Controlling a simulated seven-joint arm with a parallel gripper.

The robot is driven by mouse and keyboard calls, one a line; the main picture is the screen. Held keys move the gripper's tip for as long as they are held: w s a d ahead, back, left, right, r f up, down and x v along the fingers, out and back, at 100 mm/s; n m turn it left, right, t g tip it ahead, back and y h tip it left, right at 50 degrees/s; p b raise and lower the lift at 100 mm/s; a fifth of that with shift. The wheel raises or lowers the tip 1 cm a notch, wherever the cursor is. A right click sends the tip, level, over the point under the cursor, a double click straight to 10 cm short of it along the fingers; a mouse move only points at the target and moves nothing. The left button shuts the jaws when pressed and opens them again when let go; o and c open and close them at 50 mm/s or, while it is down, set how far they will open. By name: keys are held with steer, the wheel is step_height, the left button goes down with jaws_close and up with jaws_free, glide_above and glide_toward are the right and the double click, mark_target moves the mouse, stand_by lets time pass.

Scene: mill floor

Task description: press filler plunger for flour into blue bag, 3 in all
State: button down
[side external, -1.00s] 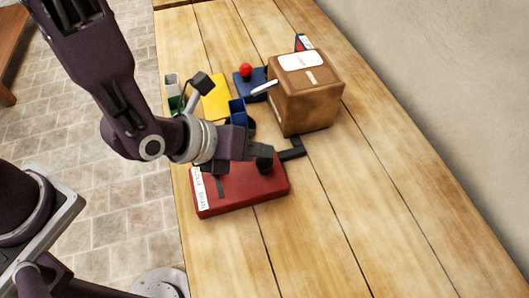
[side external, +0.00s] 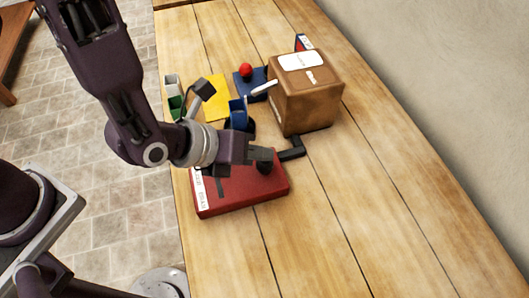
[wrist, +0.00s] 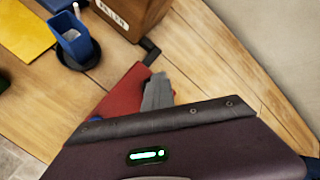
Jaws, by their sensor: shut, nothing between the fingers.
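The blue bag (side external: 238,113) looks like an open-topped blue container on a dark round base; it also shows in the wrist view (wrist: 76,42). A brown box (side external: 305,100) with a white label and a pale lever (side external: 264,88) on its left side stands behind it. I cannot tell for certain which part is the filler plunger. My gripper (side external: 268,153) is shut and empty above a red block (side external: 245,190). A dark knob (side external: 265,168) is just under the fingertips; contact is unclear. The fingers (wrist: 158,92) hide part of the red block (wrist: 123,90) in the wrist view.
A black angled bar (side external: 292,150) sticks out beside the red block. A red ball (side external: 246,70) sits over a blue base (side external: 250,90). A yellow sheet (side external: 216,100) and a green container (side external: 176,104) lie at the left. The table's right and near parts are clear.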

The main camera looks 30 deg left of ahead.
mark_target(260, 163)
steer(key=shift+r, duration=1.3)
steer(key=shift+r, duration=0.1)
steer(key=shift+r, duration=2.45)
